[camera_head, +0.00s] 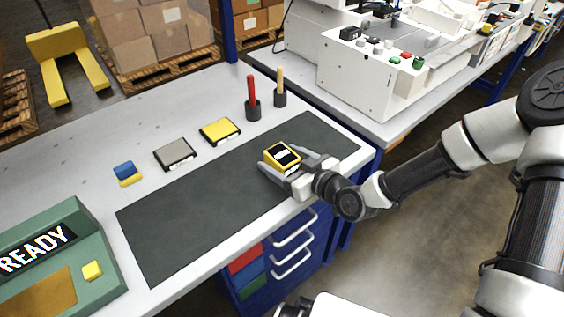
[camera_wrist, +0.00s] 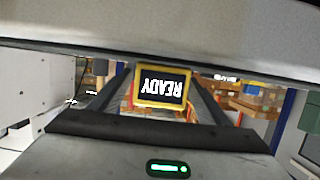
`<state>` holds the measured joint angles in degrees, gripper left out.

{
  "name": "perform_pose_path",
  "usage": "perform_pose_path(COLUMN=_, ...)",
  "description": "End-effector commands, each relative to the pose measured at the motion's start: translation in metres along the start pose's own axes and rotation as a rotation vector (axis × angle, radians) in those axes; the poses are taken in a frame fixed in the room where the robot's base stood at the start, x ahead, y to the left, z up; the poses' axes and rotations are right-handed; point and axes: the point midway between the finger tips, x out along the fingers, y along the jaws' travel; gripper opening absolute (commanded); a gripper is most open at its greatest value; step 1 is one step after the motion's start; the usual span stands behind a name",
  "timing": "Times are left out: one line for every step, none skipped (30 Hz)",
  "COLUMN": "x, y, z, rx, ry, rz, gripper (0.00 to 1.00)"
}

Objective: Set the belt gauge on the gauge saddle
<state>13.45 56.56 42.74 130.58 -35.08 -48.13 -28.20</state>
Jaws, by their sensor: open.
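A small yellow device with a black and white display (camera_head: 282,154), which looks like the belt gauge, is on the dark mat at its right part. My gripper (camera_head: 284,162) is open, with its fingers on either side of the device; I cannot tell whether they touch it. In the wrist view the yellow-framed device (camera_wrist: 164,87) is between the fingers, its display reading READY upside down. No part is clearly marked as the gauge saddle. A grey block with dark edges (camera_head: 175,154) and a yellow-topped block (camera_head: 220,131) lie behind the mat.
A blue and yellow block (camera_head: 127,173) sits left of the grey block. Red (camera_head: 252,92) and tan (camera_head: 280,82) handles stand upright in dark holders. A green READY console (camera_head: 95,250) stands front left. The dark mat (camera_head: 190,225) is bare left of my gripper.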

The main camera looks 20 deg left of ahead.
Motion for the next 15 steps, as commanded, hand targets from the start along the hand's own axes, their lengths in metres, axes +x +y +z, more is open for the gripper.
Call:
perform_pose_path(x=0.0017, y=0.0001, z=0.0, rx=0.0, ry=0.0, rz=0.0, gripper=0.7)
perform_pose_path(x=0.0019, y=0.0003, z=-0.0002, rx=0.0, ry=0.0, rz=0.001, gripper=0.7)
perform_pose_path(x=0.0019, y=0.0004, z=-0.0003, rx=0.0, ry=0.0, rz=0.001, gripper=0.7)
perform_pose_path(x=0.0018, y=0.0004, z=-0.0003, rx=0.0, ry=0.0, rz=0.001, gripper=0.7)
perform_pose_path(x=0.0017, y=0.0004, z=-0.0003, rx=0.0, ry=0.0, rz=0.001, gripper=0.7)
perform_pose_path(x=0.0016, y=0.0004, z=-0.0003, rx=0.0, ry=0.0, rz=0.001, gripper=0.7)
perform_pose_path(x=0.0015, y=0.0004, z=-0.0003, rx=0.0, ry=0.0, rz=0.001, gripper=0.69)
perform_pose_path(x=0.0015, y=0.0004, z=-0.0002, rx=0.0, ry=0.0, rz=0.001, gripper=0.64)
perform_pose_path(x=0.0015, y=0.0004, z=-0.0002, rx=0.0, ry=0.0, rz=0.001, gripper=0.57)
perform_pose_path(x=0.0014, y=0.0004, z=-0.0002, rx=0.0, ry=0.0, rz=0.001, gripper=0.52)
perform_pose_path(x=0.0014, y=0.0005, z=-0.0002, rx=0.0, ry=0.0, rz=0.001, gripper=0.47)
perform_pose_path(x=0.0014, y=0.0004, z=-0.0002, rx=0.0, ry=0.0, rz=0.001, gripper=0.4)
perform_pose_path(x=0.0013, y=0.0004, z=-0.0002, rx=0.0, ry=0.0, rz=0.001, gripper=0.35)
perform_pose_path(x=0.0013, y=0.0004, z=-0.0002, rx=0.0, ry=0.0, rz=0.001, gripper=0.3)
perform_pose_path(x=0.0013, y=0.0004, z=-0.0002, rx=0.0, ry=0.0, rz=0.001, gripper=0.23)
